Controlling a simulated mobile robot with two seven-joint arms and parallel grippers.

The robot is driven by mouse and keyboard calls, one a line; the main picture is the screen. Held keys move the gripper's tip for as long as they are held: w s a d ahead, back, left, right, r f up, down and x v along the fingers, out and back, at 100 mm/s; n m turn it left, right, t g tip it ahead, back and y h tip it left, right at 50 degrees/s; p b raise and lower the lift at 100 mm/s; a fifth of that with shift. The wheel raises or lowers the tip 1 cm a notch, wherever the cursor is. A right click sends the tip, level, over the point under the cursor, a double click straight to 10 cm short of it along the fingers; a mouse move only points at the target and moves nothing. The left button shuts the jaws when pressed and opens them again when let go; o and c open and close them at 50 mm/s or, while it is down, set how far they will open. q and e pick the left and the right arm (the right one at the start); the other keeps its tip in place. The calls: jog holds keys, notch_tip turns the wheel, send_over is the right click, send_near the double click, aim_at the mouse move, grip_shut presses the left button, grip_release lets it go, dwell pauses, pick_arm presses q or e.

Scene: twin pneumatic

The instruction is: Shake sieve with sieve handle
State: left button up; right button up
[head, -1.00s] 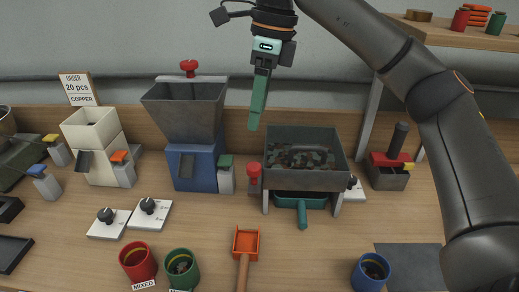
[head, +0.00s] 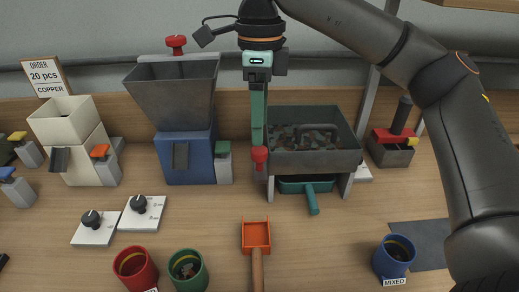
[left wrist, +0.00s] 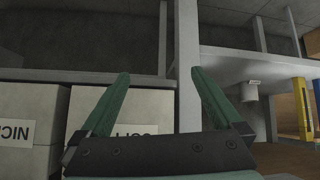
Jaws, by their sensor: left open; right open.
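The sieve (head: 335,158) is a dark grey tray on legs, holding several small copper and grey-green pieces. A red knob on a post (head: 260,155) stands at its left front corner; I cannot tell whether this is the sieve handle. My right gripper (head: 258,143) points straight down at the sieve's left edge. Its green fingers line up edge-on, with their tips just above or behind the red knob. It is open and holds nothing visible. My left gripper (left wrist: 160,75) is open and empty in the left wrist view, away from the sieve.
A teal tray with a handle (head: 312,198) sits under the sieve. A blue hopper machine (head: 190,160) stands left, an orange scoop (head: 256,236) in front. Red (head: 135,268), green (head: 187,270) and blue (head: 394,255) cups stand near the front. White boxes (left wrist: 35,110) face the left wrist.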

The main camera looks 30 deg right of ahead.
aim_at(259, 149)
notch_tip(259, 149, down, 5)
jog(key=shift+a, duration=0.1)
dwell(0.3)
grip_shut()
dwell(0.5)
dwell(0.8)
